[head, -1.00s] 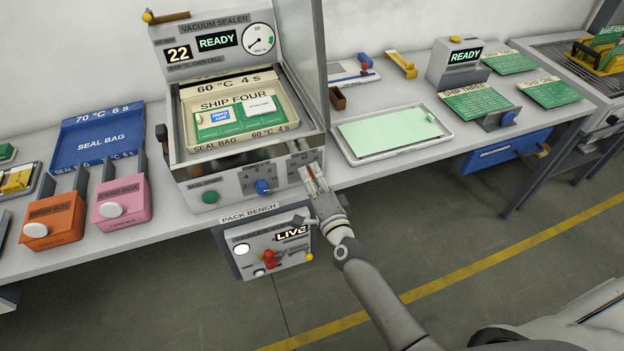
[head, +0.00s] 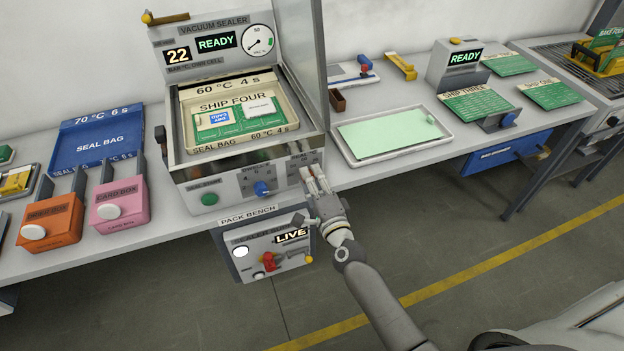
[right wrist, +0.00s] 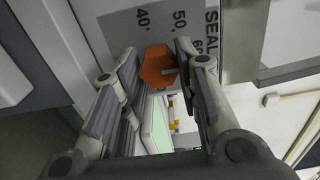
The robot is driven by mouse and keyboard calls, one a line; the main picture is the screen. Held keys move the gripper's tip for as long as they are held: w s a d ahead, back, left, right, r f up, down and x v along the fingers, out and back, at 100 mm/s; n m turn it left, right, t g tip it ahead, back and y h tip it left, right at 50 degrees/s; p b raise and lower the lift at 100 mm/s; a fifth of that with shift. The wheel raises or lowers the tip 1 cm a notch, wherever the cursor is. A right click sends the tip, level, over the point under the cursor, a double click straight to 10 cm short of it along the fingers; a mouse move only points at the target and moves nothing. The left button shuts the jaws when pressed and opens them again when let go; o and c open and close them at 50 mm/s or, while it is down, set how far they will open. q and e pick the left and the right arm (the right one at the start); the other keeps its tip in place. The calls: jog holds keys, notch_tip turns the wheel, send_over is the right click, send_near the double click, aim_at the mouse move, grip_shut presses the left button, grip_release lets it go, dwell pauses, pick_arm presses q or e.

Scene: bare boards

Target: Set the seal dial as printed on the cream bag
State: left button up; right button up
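The cream bag (head: 268,133) lies in the open chamber of the vacuum sealer (head: 254,175); its print reads 60 °C 4 s. It holds a green SHIP FOUR board with a blue and a white card. The seal dial is an orange knob (right wrist: 157,75) on the front panel, with 40, 50 and a partly hidden 60 printed around it. My right gripper (head: 315,180) is at this dial, its fingers (right wrist: 158,62) open on either side of the knob. Contact is unclear. A grey mark shows on the knob's right; which number it faces is unclear. My left gripper is out of view.
A blue knob (head: 262,188) and a green button (head: 209,199) sit left of the dial on the same panel. The raised lid (head: 303,50) stands above the chamber's right side. A tray with a pale green sheet (head: 390,133) lies to the right.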

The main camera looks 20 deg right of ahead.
jog(key=shift+o, duration=1.4)
jog(key=s, duration=1.2)
jog(key=shift+d, duration=0.2)
jog(key=s+f+n+g, duration=0.3)
jog(key=s+f+n, duration=0.1)
jog(key=f, duration=0.6)
jog(key=s+f+n+g+y, duration=0.1)
jog(key=s+f+n+g, duration=0.25)
jog(key=f, duration=0.75)
jog(key=s+f+n+g, duration=0.2)
jog(key=s+f+n, duration=0.25)
jog(key=f, duration=0.55)
jog(key=s+d+f+n+g, duration=0.1)
jog(key=s+f+n+g, duration=0.1)
jog(key=s+f, duration=0.3)
jog(key=s+d+f+n+g+h, duration=0.1)
jog(key=s+f, duration=0.4)
jog(key=s, duration=0.8)
jog(key=s+d+f+n+g, duration=0.3)
jog(key=s+f+n+g, duration=0.2)
jog(key=s, duration=0.4)
jog(key=shift+d+f+h, duration=0.15)
jog(key=shift+f+h, duration=0.15)
jog(key=shift+f, duration=0.1)
